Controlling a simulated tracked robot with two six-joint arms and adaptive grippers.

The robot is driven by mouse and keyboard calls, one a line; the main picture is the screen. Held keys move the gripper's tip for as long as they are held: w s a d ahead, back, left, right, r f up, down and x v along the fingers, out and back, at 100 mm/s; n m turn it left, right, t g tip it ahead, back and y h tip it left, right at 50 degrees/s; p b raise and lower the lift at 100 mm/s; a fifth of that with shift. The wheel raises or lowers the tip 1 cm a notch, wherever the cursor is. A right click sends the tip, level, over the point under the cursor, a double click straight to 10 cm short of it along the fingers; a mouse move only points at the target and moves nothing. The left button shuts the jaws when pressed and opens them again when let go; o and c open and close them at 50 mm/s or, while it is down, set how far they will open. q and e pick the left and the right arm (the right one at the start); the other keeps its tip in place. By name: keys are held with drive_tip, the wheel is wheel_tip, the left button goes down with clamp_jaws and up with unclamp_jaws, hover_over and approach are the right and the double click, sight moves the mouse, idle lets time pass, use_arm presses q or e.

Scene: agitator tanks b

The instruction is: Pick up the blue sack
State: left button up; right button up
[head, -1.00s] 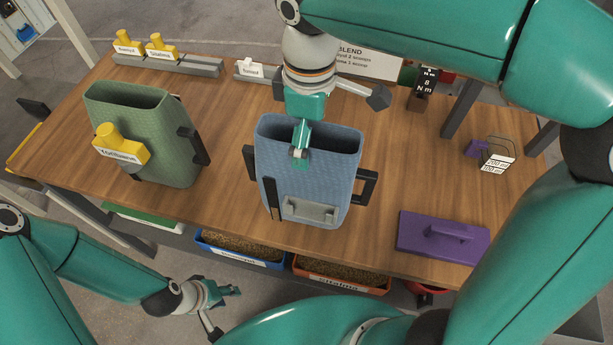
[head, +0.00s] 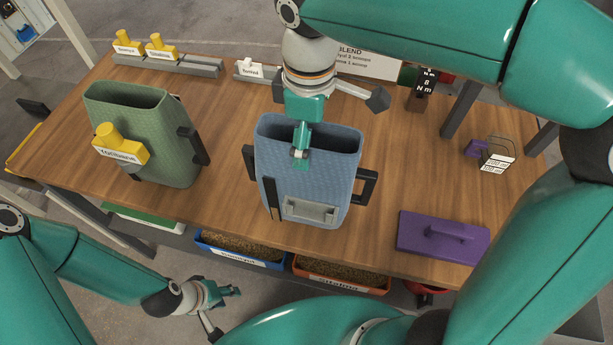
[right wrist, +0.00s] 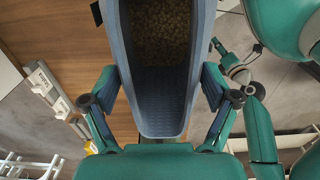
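The blue sack (head: 310,185) stands upright and open-topped on the wooden table, with a dark handle at each side and a grey plate low on its front. In the right wrist view the sack (right wrist: 160,120) lies between the two fingers (right wrist: 160,80), which appear to press on opposite walls; pellets show inside. My left gripper (head: 228,291) is apart from the sack, low in front of the table; its finger gap is unclear.
A green sack (head: 145,150) with a yellow labelled block (head: 121,150) stands to the left. A purple handled block (head: 443,238) lies right. Grey rails (head: 170,66) line the back. Blue (head: 240,258) and orange (head: 340,283) bins sit below the front edge.

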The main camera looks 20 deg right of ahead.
drive_tip(key=c, duration=0.9)
